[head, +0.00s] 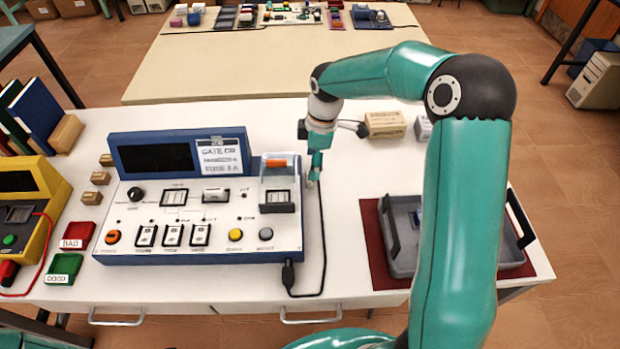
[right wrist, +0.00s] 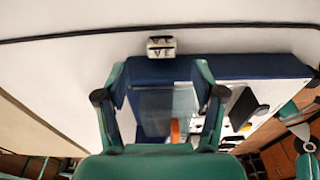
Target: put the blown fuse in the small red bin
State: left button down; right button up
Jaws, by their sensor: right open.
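The small red bin (head: 78,236) sits left of the blue-and-white console (head: 125,190), its label reading like "BAD". My right gripper (head: 314,181) points down at the console's right side; in the right wrist view (right wrist: 160,94) it is open and empty. A small white block (right wrist: 160,46) marked like "3A" lies on the table against the console's blue side, beyond the fingertips. It also shows under the gripper in the head view (head: 311,184), partly hidden. I cannot tell for sure whether it is the blown fuse. My left gripper is not in view.
A green bin (head: 63,268) stands before the red one. A clear cover with an orange part (head: 276,162) rises at the console's right. A black cable (head: 323,235) runs beside it. A grey tray (head: 402,262) stands on a red mat (head: 377,272); boxes (head: 385,124) stand behind.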

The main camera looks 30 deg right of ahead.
jog(key=shift+a+f+p, duration=0.2)
jog(key=shift+f+p, duration=0.1)
jog(key=shift+f, duration=1.15)
jog(key=shift+a+f+p, duration=0.2)
jog(key=shift+f+p, duration=0.05)
jog(key=shift+f, duration=1.2)
jog(key=shift+c, duration=0.2)
jog(key=c, duration=1)
jog(key=shift+r, duration=0.15)
notch_tip(320, 180, up, 19)
jog(key=a+f+m, duration=0.2)
jog(key=a, duration=0.1)
jog(key=s+a+f+m, duration=0.1)
jog(key=a+f+m, duration=0.1)
jog(key=a+m, duration=0.1)
jog(key=s+a+f+m, duration=0.1)
jog(key=a+f+m, duration=0.1)
jog(key=a, duration=0.3)
jog(key=shift+s+a+f+m+t+h, duration=0.2)
jog(key=shift+s+f+m+t+h, duration=0.15)
jog(key=shift+m, duration=0.25)
